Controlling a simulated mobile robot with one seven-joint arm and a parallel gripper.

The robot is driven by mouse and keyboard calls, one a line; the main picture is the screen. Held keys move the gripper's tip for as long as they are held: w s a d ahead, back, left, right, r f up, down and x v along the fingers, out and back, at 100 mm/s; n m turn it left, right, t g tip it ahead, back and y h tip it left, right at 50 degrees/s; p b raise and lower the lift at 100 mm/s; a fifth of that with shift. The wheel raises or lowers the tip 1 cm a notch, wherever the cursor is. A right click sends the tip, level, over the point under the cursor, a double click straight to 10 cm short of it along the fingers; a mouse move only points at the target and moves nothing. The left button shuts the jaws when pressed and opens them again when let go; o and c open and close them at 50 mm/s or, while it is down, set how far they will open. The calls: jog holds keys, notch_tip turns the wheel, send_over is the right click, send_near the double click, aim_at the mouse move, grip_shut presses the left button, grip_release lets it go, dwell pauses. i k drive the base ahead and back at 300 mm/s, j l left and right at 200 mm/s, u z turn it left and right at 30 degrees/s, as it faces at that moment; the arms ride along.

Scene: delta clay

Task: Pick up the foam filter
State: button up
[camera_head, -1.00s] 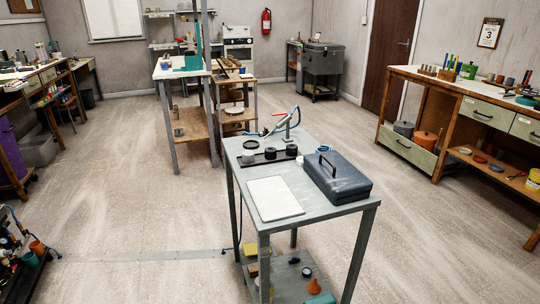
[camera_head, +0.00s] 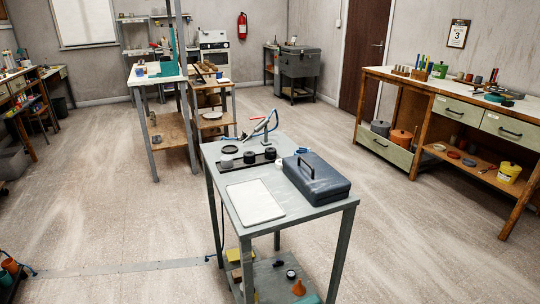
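I cannot tell for sure which thing is the foam filter. On the grey metal table (camera_head: 222,179) in front of me, a dark flat tray (camera_head: 240,166) carries a row of small round pieces. They are a grey one (camera_head: 227,161), a black one (camera_head: 249,157) and another black one (camera_head: 270,154). They stand upright near the table's far edge, and any of them might be the filter. My gripper is not in view.
A white board (camera_head: 255,202) and a dark blue metal case (camera_head: 316,178) take up much of the tabletop. A thin stand with a red and blue hose (camera_head: 263,127) rises at the back. Floor (camera_head: 120,225) is open left of the table.

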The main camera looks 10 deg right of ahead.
aim_at(227, 160)
jog(key=i+l+u, duration=0.15)
jog(key=u, duration=0.3)
jog(key=l+u, duration=0.3)
jog(key=u, duration=0.15)
jog(key=i+l+u, duration=0.1)
jog(key=l, duration=0.5)
jog(key=i+l+u, duration=0.1)
jog(key=l, duration=0.5)
jog(key=i+l+u, duration=0.1)
jog(key=l, duration=0.5)
jog(key=i+l, duration=0.3)
jog(key=i, duration=0.2)
